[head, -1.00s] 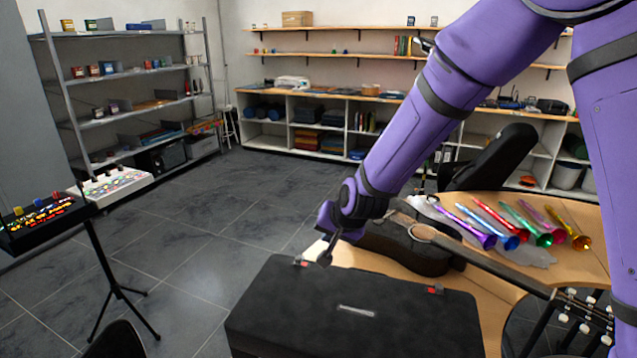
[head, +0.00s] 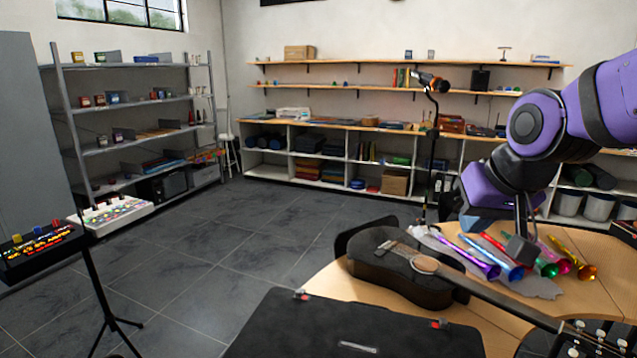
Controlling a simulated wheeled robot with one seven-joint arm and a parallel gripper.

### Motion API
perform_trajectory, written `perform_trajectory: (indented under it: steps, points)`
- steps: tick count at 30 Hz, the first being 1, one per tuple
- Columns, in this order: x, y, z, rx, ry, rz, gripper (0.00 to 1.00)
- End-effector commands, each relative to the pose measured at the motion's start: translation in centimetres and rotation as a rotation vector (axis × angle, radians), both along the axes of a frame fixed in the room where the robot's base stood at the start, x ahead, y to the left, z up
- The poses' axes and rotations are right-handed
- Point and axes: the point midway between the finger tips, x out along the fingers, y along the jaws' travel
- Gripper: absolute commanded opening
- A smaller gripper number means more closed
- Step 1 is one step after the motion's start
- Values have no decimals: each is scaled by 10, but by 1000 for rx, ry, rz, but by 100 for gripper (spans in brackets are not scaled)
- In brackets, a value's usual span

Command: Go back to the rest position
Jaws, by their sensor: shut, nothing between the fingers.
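My gripper (head: 521,248) points down over the wooden table (head: 590,312) at the right, in front of a row of coloured horns. It is shut and empty. My purple arm comes in from the right edge. The horns include a purple one (head: 470,258), a blue one (head: 494,262) and a gold one (head: 576,262); the gripper hides part of the row. I cannot tell how high the gripper is above the table.
A dark guitar (head: 395,280) lies on the table, its neck reaching to the lower right. A black case (head: 290,325) stands in front. A microphone stand (head: 433,150) rises behind. Electronic boxes on a stand (head: 38,250) are at left. The floor (head: 230,240) between is clear.

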Motion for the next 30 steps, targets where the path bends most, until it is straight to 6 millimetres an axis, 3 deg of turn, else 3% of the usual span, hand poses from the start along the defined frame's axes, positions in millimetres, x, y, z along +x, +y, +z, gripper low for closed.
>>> perform_trajectory:
  steps: [9,15,21,30]
  points:
    - [-86,-49,24,-77,18,-12,0]
    - [-126,-66,26,-107,34,-18,0]
    - [-141,-72,25,-119,44,-20,0]
    - [-141,-72,25,-119,44,-20,0]
